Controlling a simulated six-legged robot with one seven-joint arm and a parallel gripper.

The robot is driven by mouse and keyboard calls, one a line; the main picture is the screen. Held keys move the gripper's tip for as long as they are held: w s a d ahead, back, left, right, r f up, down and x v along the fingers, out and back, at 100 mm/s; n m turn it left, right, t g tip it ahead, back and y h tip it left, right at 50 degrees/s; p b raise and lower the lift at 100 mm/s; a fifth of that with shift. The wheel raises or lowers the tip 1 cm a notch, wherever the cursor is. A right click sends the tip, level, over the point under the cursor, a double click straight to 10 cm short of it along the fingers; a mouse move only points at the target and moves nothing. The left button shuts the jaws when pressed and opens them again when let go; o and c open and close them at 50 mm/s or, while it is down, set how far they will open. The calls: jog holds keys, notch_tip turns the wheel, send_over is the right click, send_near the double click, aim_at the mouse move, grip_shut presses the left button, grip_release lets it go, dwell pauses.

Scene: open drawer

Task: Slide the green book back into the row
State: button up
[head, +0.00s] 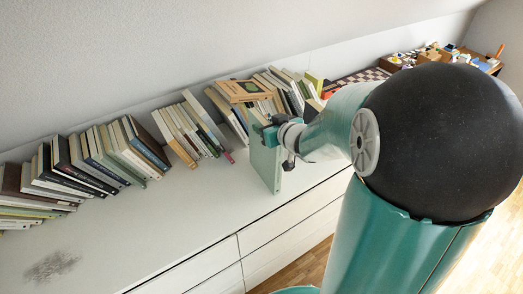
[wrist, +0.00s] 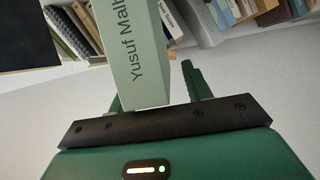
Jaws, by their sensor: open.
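The pale green book (head: 264,166) stands upright and sticks out from the row towards the front edge of the white cabinet top. In the wrist view its spine (wrist: 140,50) shows the letters "Yusuf Malh". My gripper (head: 272,134) is at the book's upper part. In the wrist view the open fingers (wrist: 154,92) are on either side of the book. A gap shows between the spine and the right finger; the left finger is partly hidden by the book, so I cannot tell if it touches.
The row of books (head: 115,150) leans along the wall, with gaps between groups. An orange-brown book (head: 244,91) lies on top of others behind my gripper. A dark smudge (head: 50,267) marks the clear cabinet top at front left. A checkered board (head: 362,76) lies further back right.

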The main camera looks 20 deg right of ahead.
jog(key=shift+s, duration=0.1)
jog(key=shift+c, duration=0.2)
jog(key=shift+d, duration=0.1)
grip_shut()
jog(key=shift+r, duration=0.15)
dwell(1.0)
